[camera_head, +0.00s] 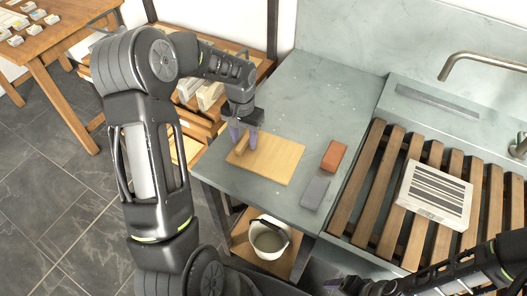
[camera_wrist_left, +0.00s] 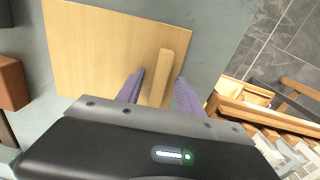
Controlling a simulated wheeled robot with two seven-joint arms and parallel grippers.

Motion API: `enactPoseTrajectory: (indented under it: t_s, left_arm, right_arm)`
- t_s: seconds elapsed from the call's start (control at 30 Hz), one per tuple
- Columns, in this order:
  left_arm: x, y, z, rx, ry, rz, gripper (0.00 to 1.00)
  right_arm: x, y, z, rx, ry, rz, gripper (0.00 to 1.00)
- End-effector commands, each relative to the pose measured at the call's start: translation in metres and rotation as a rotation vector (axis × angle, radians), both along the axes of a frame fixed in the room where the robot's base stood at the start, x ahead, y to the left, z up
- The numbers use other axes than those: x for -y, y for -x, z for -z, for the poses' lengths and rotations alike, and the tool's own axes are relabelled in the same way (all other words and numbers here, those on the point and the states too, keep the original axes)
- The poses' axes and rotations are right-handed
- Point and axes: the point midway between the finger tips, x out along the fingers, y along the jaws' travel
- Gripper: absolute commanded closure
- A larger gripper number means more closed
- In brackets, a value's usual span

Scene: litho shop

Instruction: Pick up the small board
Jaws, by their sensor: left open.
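The small board (camera_head: 275,161) is a flat, light wooden panel lying on the grey-green counter, with a raised wooden bar near its left end. It also shows in the left wrist view (camera_wrist_left: 95,50), where the bar (camera_wrist_left: 160,76) runs between my fingers. My left gripper (camera_head: 243,138) is open, pointing down over the board's left end. Its purple fingertips (camera_wrist_left: 158,88) are on either side of the bar, and I see a gap beside the bar. Whether the fingertips touch the board is unclear. My right arm shows at the lower right; its fingertips are not clearly seen.
A red-brown block (camera_head: 333,156) and a grey block (camera_head: 315,193) lie right of the board. A slatted wooden rack (camera_head: 361,184) holds a pale striped block (camera_head: 436,193) by a tap (camera_head: 484,60). A bucket (camera_head: 268,238) stands below the counter. A wooden table (camera_head: 66,34) is at left.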

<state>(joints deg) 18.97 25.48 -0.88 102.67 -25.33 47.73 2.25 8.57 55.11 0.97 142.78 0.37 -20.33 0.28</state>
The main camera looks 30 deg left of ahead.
Motion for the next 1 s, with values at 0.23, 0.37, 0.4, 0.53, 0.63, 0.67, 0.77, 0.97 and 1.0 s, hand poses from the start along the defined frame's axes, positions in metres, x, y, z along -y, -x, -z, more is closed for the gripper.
enactPoseTrajectory:
  t_s: [0.23, 0.37, 0.4, 0.53, 0.63, 0.67, 0.77, 0.97, 1.0]
  left_arm:
    - [0.0, -0.0001, -0.0003, 0.0, 0.0, 0.0, 0.63]
    - [0.0, -0.0001, -0.0003, 0.0, 0.0, 0.0, 0.74]
    - [0.0, -0.0001, -0.0003, 0.0, 0.0, 0.0, 0.77]
    - [0.0, -0.0001, -0.0003, 0.0, 0.0, 0.0, 0.87]
    - [0.0, -0.0001, -0.0003, 0.0, 0.0, 0.0, 0.96]
    - [0.0, -0.0001, -0.0003, 0.0, 0.0, 0.0, 0.98]
    - [0.0, -0.0001, -0.0003, 0.0, 0.0, 0.0, 1.0]
    - [-0.0001, -0.0001, -0.0003, 0.0, 0.0, 0.0, 1.0]
    - [-0.0001, -0.0001, -0.0003, 0.0, 0.0, 0.0, 1.0]
  right_arm:
    - [-0.0001, 0.0, -0.0001, 0.0, 0.0, 0.0, 0.26]
    - [-0.0001, 0.0, -0.0001, 0.0, 0.0, 0.0, 0.26]
    - [0.0, -0.0001, -0.0001, 0.0, 0.0, 0.0, 0.26]
    - [0.0, -0.0001, -0.0001, 0.0, 0.0, 0.0, 0.26]
    - [0.0, -0.0001, -0.0001, 0.0, 0.0, 0.0, 0.26]
    - [0.0, -0.0001, -0.0001, 0.0, 0.0, 0.0, 0.26]
    - [0.0, -0.0001, -0.0001, 0.0, 0.0, 0.0, 0.26]
    - [0.0, -0.0001, -0.0001, 0.0, 0.0, 0.0, 0.26]
    - [0.0, -0.0001, -0.0001, 0.0, 0.0, 0.0, 0.26]
